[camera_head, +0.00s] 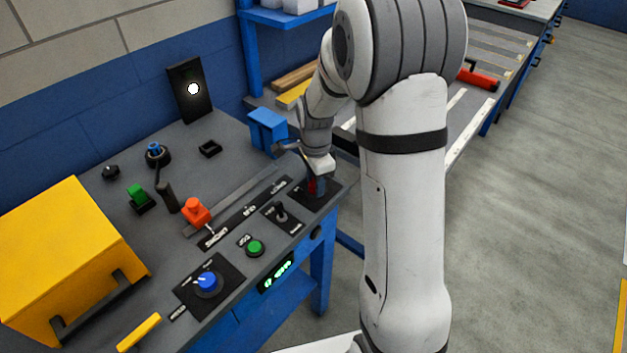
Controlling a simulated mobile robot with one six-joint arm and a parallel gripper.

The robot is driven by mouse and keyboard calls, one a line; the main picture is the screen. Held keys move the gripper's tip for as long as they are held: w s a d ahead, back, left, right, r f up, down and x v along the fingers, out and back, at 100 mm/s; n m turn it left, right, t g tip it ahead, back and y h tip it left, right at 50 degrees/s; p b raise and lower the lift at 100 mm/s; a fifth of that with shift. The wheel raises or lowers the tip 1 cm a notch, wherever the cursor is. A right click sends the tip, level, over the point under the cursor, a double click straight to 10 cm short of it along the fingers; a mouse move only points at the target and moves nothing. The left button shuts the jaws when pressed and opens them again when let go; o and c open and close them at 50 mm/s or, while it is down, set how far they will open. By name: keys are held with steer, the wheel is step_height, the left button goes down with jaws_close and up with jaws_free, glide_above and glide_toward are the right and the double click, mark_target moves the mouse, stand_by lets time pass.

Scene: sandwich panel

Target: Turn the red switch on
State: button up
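The red switch (317,187) stands on a black plate at the right end of the grey panel top, near its front right corner. My gripper (314,175) points down right at the switch and covers its upper part. I cannot tell whether the fingers touch the switch or sit around it. The fingers are small and partly hidden by the gripper body, so their opening does not show. The position of the switch, on or off, cannot be read either.
A black toggle (280,212), a green button (255,248) and a blue knob (208,283) line the front edge. An orange-red block (196,211), a blue block (268,130) and a yellow box (68,262) stand farther left or back. Open floor lies to the right.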

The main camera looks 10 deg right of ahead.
steer(key=o, duration=0.4)
steer(key=shift+r, duration=3.9)
steer(key=shift+s, duration=0.1)
steer(key=s+r+n+t, duration=0.1)
steer(key=s+r+n, duration=0.1)
steer(key=s+n, duration=0.3)
steer(key=s+r+n, duration=0.2)
steer(key=s+n, duration=0.3)
steer(key=s, duration=0.4)
steer(key=s+r+n+t, duration=0.1)
steer(key=s+r+n, duration=0.2)
steer(key=s+n, duration=0.3)
steer(key=shift+s+t, duration=0.3)
steer(key=shift+s, duration=0.25)
